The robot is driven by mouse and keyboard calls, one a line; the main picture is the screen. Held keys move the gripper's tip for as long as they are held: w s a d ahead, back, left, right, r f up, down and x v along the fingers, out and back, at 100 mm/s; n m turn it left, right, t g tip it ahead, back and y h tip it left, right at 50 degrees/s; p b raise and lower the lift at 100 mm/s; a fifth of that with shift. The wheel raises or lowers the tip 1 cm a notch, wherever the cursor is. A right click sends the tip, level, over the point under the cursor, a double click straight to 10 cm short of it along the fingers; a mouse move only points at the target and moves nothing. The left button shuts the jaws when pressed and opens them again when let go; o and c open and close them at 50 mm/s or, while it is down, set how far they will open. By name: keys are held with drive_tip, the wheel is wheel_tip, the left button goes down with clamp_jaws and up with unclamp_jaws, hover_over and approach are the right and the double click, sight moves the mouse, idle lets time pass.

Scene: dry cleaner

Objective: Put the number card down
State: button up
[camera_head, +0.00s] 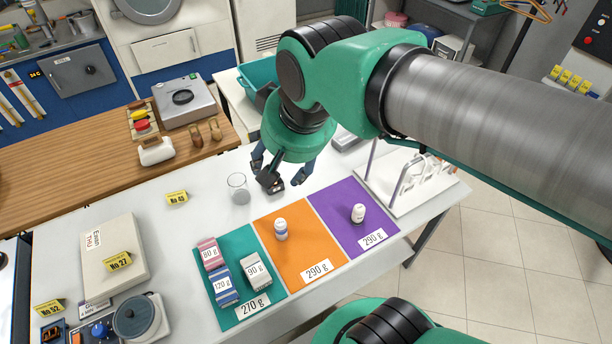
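A yellow number card marked No 43 (176,198) rests on the white table, left of the clear glass. Another yellow card, No 27 (118,261), is on the cream box at the left. A third, No 52 (48,308), is at the table's lower left. My gripper (285,183) points down over the table, right of the glass and behind the orange mat. Its fingertips look apart, with pale table showing between them. I see no card between them. My wrist hides part of the gripper.
A clear glass (238,188) stands close left of my gripper. Teal (238,238), orange (310,240) and purple (335,205) mats hold small packs and bottles. White table is clear around the No 43 card.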

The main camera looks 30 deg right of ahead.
drive_tip(key=s+d+f+n, duration=0.1)
drive_tip(key=s+d+n, duration=0.1)
drive_tip(key=s, duration=0.3)
drive_tip(key=shift+s+d+f+t, duration=0.2)
drive_tip(key=shift+d+f+t, duration=0.05)
drive_tip(key=shift+d+t, duration=0.1)
